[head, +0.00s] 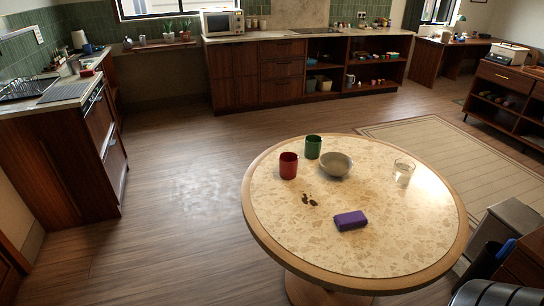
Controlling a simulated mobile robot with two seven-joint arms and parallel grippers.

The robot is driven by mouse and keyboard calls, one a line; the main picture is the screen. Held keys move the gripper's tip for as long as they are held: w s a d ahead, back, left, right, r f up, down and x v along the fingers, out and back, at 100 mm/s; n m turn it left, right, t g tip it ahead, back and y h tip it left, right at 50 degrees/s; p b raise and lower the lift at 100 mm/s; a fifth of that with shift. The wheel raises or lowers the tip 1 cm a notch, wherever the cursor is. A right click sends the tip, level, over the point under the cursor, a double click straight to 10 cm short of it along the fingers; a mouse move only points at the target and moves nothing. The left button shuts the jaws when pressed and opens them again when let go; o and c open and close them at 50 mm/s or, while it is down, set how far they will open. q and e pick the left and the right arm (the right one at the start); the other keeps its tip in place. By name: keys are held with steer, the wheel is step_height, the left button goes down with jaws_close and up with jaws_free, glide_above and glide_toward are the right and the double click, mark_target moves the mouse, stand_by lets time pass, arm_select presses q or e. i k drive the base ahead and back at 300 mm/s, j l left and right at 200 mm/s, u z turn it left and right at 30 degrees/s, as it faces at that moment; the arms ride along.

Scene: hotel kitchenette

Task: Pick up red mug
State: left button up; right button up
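The red mug (288,165) stands upright on the round speckled table (240,189), toward its back left. A green mug (313,147) stands just behind it to the right, and a grey bowl (336,164) sits to its right. No handle is visible on the red mug from here. Neither of my grippers is in view.
A clear glass (404,170) stands at the table's right. Open wooden floor (180,200) lies left of the table. A counter with a sink stands far left.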

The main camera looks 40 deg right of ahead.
mark_target(287, 164)
steer(key=i, duration=1.35)
steer(key=i+j+z, duration=0.1)
steer(key=i, duration=1.3)
steer(key=i+z, duration=0.15)
steer(key=z, duration=1.2)
